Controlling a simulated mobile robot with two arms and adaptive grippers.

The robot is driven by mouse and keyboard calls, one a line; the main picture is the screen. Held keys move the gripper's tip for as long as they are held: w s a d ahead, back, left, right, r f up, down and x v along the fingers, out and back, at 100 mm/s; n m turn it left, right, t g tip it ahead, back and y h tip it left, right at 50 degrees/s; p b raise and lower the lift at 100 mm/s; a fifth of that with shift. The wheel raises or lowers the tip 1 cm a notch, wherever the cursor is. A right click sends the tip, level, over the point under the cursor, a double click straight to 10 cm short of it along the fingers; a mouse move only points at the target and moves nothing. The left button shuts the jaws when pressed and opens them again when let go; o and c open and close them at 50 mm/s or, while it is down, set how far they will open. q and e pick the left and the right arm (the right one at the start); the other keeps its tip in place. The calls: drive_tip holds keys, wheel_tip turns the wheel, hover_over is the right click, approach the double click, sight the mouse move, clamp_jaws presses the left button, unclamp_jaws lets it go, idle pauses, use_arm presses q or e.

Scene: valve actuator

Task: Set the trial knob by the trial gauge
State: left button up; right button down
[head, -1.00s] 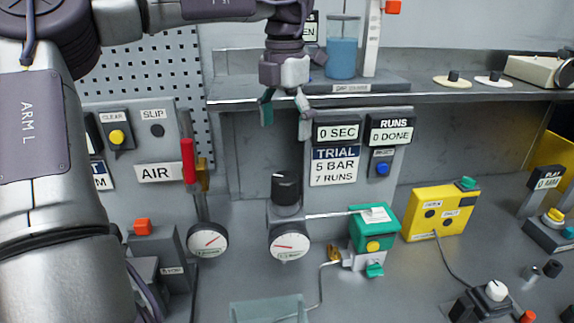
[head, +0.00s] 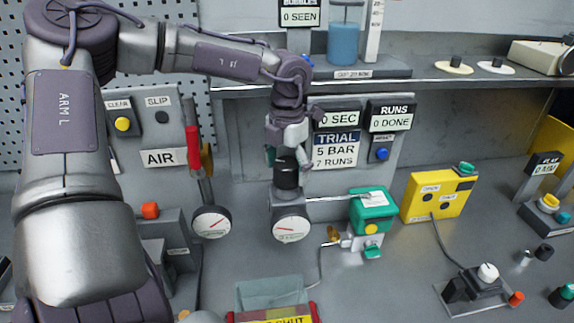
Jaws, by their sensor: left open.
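The black trial knob (head: 287,177) stands on top of its grey regulator body at the middle of the bench. The round white trial gauge (head: 291,229) with a red needle faces me just below it. The needle lies near the low left side; its figures are too small to read. My left gripper (head: 288,160) points down at the knob from above, its open fingers at the knob's upper part. I cannot tell whether they touch it. The trial sign (head: 336,150) behind reads 5 BAR, 7 RUNS. My right gripper is not in view.
A green actuator (head: 373,207) is joined to the regulator by a thin tube on the right. A yellow box (head: 438,195) stands farther right. A second gauge (head: 211,222) and a red lever (head: 193,148) are at left. A shelf edge (head: 440,85) runs above.

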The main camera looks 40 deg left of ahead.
use_arm(q)
drive_tip(key=shift+f, duration=0.1)
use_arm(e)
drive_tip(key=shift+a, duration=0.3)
